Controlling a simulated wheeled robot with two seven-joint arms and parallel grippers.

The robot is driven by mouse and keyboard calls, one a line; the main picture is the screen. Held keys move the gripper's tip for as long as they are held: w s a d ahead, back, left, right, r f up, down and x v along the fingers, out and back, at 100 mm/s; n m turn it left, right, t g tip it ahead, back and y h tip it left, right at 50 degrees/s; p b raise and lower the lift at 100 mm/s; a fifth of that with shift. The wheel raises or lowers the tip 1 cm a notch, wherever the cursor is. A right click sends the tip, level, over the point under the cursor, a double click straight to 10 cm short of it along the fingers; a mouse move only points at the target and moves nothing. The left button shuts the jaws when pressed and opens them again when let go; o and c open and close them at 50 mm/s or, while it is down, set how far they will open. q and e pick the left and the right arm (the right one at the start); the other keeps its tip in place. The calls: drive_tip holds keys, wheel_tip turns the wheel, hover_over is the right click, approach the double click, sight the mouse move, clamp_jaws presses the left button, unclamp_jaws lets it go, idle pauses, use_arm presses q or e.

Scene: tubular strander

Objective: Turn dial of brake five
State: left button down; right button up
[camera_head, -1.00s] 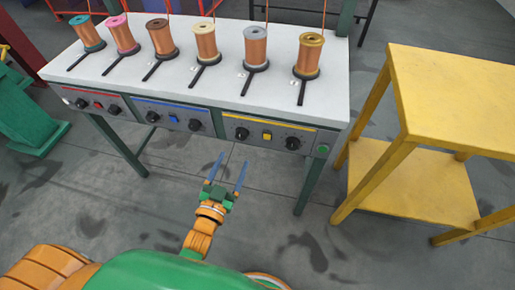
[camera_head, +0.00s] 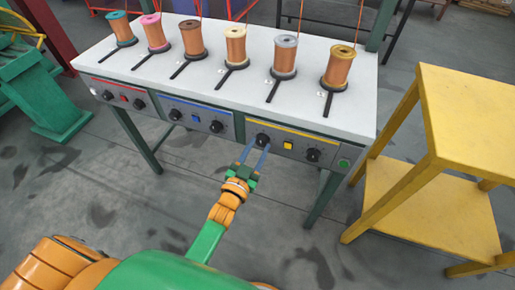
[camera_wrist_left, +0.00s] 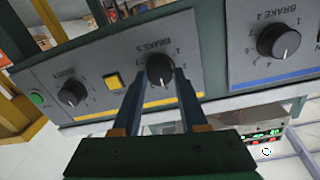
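The brake five dial (camera_head: 262,139) is a black knob at the left end of the yellow-striped panel section. In the left wrist view the dial (camera_wrist_left: 159,68) sits under the "BRAKE 5" label, its white mark pointing down in the picture. My left gripper (camera_head: 256,147) is at the panel front, its two blue fingers apart. In the left wrist view the fingertips of this gripper (camera_wrist_left: 161,78) are either side of the dial's lower part; whether they touch it I cannot tell. My right gripper is not in view.
A yellow button (camera_head: 288,145), a second black dial (camera_head: 313,155) and a green button (camera_head: 343,163) lie to the right. The brake four dial (camera_wrist_left: 279,41) is on the neighbouring blue-striped section. Copper spools (camera_head: 285,57) stand on the white tabletop (camera_head: 190,80). A yellow stand (camera_head: 470,115) is at right.

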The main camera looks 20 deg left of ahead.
use_arm(q)
drive_tip(key=shift+n, duration=0.3)
drive_tip(key=n, duration=0.3)
drive_tip(key=shift+n, duration=0.3)
drive_tip(key=n, duration=0.3)
drive_tip(key=shift+f+n, duration=0.1)
drive_tip(key=shift+n, duration=0.3)
drive_tip(key=n, duration=0.3)
drive_tip(key=shift+n+y, duration=0.3)
drive_tip(key=shift+n+t, duration=0.3)
drive_tip(key=shift+n, duration=2)
drive_tip(key=shift+c, duration=2.2)
unclamp_jaws()
drive_tip(key=shift+s, duration=0.15)
